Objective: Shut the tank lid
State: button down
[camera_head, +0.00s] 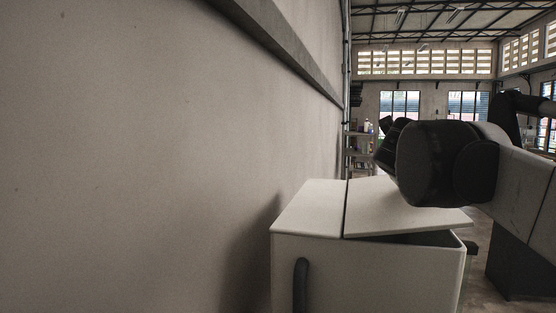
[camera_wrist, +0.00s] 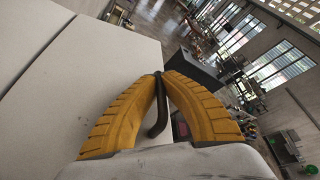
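The tank (camera_head: 365,270) is a white box beside the wall. The tank lid (camera_head: 400,208) is the right-hand panel of its top. The lid sits tilted, its right side raised a little over a dark gap. The lid's pale surface fills much of the left of the wrist view (camera_wrist: 110,60). My gripper (camera_wrist: 158,76) has its two yellow fingers brought together at the tips, over or beside the lid's edge. A dark curved bar (camera_wrist: 158,118) shows between the fingers; I cannot tell whether they touch it. In the head view my arm hides the fingertips.
A dark curved handle (camera_head: 301,284) is on the tank's front. The plain wall (camera_head: 150,150) stands close on the left. Shelves (camera_head: 358,150) stand behind the tank. A dark box-like block (camera_wrist: 197,74) lies beyond the fingers in the wrist view. Open floor shows at the right.

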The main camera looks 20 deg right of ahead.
jog(key=shift+s+d+f+m+y+b, duration=0.1)
jog(key=shift+d+f+m+y+b, duration=0.1)
jog(key=shift+f, duration=0.3)
jog(key=shift+s+d+f+m+y+b, duration=0.1)
jog(key=shift+d+f+m+b, duration=0.1)
jog(key=shift+f, duration=0.25)
jog(key=shift+s+f, duration=0.15)
jog(key=shift+f, duration=0.6)
jog(key=shift+f+b, duration=0.15)
jog(key=shift+b, duration=0.15)
jog(key=c, duration=1.8)
grip_release()
jog(key=shift+d, duration=0.1)
jog(key=shift+s, duration=0.1)
jog(key=v, duration=1.2)
